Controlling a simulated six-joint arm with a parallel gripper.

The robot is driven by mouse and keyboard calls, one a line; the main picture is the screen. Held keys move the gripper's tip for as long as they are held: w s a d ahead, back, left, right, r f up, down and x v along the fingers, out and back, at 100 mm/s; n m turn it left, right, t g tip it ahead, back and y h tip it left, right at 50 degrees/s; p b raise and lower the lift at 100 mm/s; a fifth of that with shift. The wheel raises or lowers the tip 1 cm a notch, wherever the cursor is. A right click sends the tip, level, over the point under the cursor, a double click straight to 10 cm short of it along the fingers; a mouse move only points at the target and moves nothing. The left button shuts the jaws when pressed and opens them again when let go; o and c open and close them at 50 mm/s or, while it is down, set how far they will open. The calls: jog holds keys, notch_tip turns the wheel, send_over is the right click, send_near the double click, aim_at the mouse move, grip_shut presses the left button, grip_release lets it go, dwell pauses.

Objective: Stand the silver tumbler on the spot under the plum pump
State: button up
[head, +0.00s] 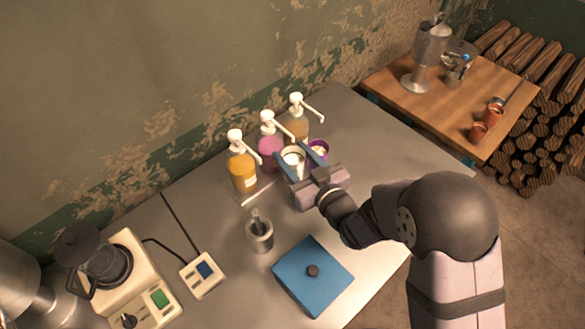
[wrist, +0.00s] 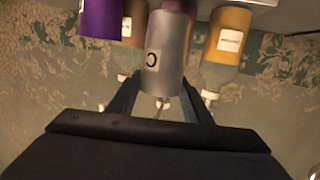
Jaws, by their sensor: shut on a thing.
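The silver tumbler (head: 293,161) is between the fingers of my gripper (head: 300,158), which is shut on it. In the wrist view the tumbler (wrist: 168,52) shows a label with a "C", and my gripper's fingers (wrist: 158,92) close on its sides. The plum pump (head: 269,147) is the middle of three pump bottles, and the tumbler is in front and to the right of it. Its spout reaches toward the tumbler. The spot under it is hidden by the tumbler and gripper. I cannot tell whether the tumbler touches the surface.
A purple cup (head: 319,148) stands close to the right finger. An orange pump bottle (head: 242,172) is on the left, an amber one (head: 297,124) on the right. A grey pot (head: 259,236), a blue board (head: 312,276) and a scale (head: 202,275) are nearer.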

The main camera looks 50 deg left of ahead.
aim_at(299, 175)
jog(key=shift+f, duration=0.25)
notch_tip(299, 175, down, 5)
jog(key=b, duration=0.3)
jog(key=shift+r, duration=0.1)
jog(key=shift+a, duration=0.2)
jog(key=shift+f, duration=0.25)
jog(key=o, duration=1.2)
jog(key=shift+r, duration=0.15)
jog(key=b+v, duration=0.3)
jog(key=v, duration=0.9)
